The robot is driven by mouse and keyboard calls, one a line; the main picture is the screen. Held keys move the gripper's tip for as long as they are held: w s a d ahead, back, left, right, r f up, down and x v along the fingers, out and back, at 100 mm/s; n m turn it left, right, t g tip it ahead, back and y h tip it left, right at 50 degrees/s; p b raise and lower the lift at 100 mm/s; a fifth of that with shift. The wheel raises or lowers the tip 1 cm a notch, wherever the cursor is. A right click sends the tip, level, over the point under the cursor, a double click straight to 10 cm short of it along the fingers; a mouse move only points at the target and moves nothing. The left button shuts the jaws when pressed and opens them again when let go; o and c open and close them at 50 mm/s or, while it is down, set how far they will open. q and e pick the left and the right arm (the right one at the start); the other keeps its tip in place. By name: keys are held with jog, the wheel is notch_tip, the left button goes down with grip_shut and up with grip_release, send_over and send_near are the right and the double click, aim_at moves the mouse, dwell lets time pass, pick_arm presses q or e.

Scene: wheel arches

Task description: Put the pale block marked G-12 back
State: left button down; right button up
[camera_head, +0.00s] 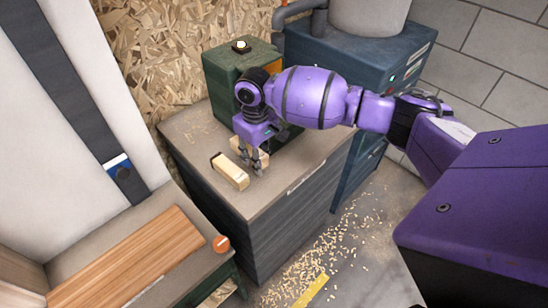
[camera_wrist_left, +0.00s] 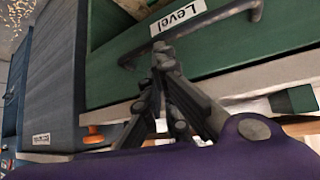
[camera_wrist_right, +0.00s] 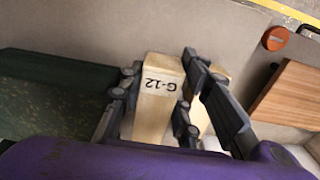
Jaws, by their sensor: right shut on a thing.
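The pale block marked G-12 (camera_wrist_right: 160,88) is between the fingers of my right gripper (camera_wrist_right: 158,84) in the right wrist view, its mark upside down. In the head view the right gripper (camera_head: 252,168) points down over the grey-topped cabinet, and the block (camera_head: 264,158) shows partly behind its fingers. I cannot tell whether the block touches the top. A second pale block (camera_head: 230,171) with a dark end lies in front of it. It also shows beside the held one in the right wrist view (camera_wrist_right: 207,118). My left gripper (camera_wrist_left: 163,52) has its fingertips together before a green drawer.
The cabinet top (camera_head: 270,195) has free room at its front right. A green machine (camera_head: 225,75) stands at its back. A bench with a wooden board (camera_head: 130,265) and an orange knob (camera_head: 221,244) is at lower left. The drawer (camera_wrist_left: 240,60) has a handle and a "Level" label.

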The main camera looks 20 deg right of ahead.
jog(key=shift+w+a+f, duration=0.2)
jog(key=shift+w+f, duration=0.05)
jog(key=shift+w, duration=0.1)
jog(key=shift+d+f, duration=0.1)
jog(key=shift+f, duration=1.2)
jog(key=shift+f, duration=0.1)
jog(key=shift+f, duration=0.1)
jog(key=o, duration=1.2)
jog(key=shift+c, duration=0.2)
notch_tip(320, 180, up, 12)
jog(key=shift+r, duration=0.2)
